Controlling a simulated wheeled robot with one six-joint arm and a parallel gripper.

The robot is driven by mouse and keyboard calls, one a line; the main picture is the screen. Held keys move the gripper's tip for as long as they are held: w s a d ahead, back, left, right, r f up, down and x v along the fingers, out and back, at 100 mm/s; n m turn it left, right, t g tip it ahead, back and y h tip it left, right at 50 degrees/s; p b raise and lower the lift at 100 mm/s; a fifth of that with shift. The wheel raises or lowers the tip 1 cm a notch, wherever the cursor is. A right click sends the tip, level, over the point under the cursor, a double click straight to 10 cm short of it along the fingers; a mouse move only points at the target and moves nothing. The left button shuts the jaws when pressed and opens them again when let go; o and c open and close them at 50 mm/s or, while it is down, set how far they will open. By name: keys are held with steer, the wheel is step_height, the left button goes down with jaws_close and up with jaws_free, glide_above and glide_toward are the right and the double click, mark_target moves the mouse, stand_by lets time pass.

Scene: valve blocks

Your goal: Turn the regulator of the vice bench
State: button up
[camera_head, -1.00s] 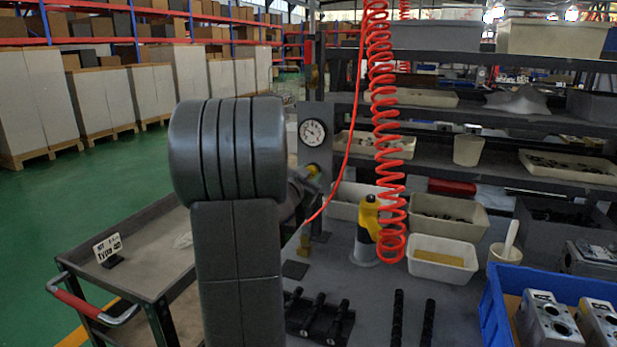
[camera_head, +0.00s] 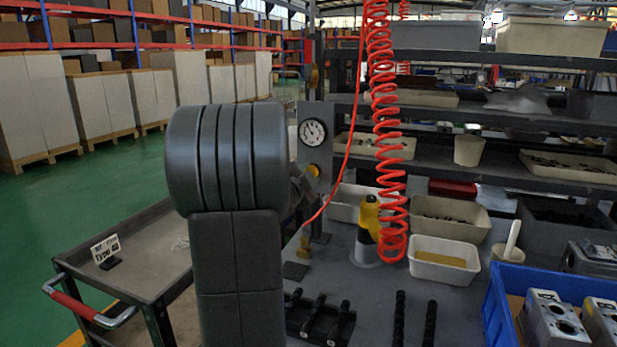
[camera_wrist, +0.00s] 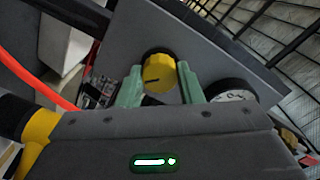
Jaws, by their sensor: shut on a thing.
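The regulator is a round yellow knob (camera_wrist: 159,74) with a dark mark, on a grey panel (camera_wrist: 205,45) in the wrist view. My gripper (camera_wrist: 160,84) has its green fingers on either side of the knob and is shut on it. My arm hides most of the gripper in the head view.
A red coiled hose (camera_head: 388,130) hangs over the bench. A blue crate (camera_head: 492,305) is at right. A grey cart (camera_head: 150,255) stands at left.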

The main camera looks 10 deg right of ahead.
steer(key=shift+f, duration=0.1)
steer(key=o, duration=1)
steer(key=v, duration=1.4)
steer(key=shift+p, duration=0.35)
steer(key=shift+w+d, duration=0.1)
steer(key=x, duration=1.3)
steer(key=shift+w+d+b, duration=0.2)
steer(key=shift+w+b, duration=0.1)
steer(key=shift+s, duration=0.1)
